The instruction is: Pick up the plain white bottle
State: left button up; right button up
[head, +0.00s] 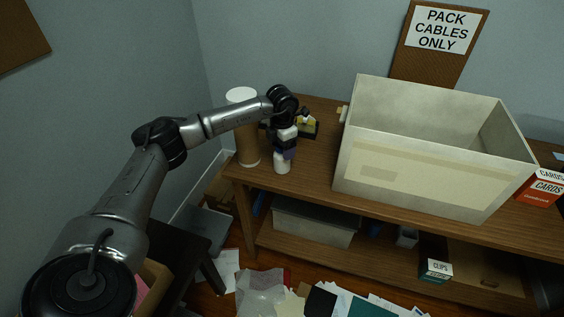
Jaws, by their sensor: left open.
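A small white bottle (282,165) stands upright near the left front edge of the wooden table, and its upper part is hidden by my gripper. My left gripper (285,150) points down right at the bottle's top and is open. I cannot tell whether its fingers are around the bottle or in front of it. A small purple patch shows by the fingers; I cannot tell what it belongs to. My right gripper is not in view.
A tall brown cylinder with a white top (247,140) stands close left of the bottle. A large open pale box (400,178) fills the table's middle. Red card boxes (541,188) stand at its right. A small dark item with yellow (308,127) lies behind the gripper.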

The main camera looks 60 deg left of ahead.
pick_arm(q)
jog(key=c, duration=1.3)
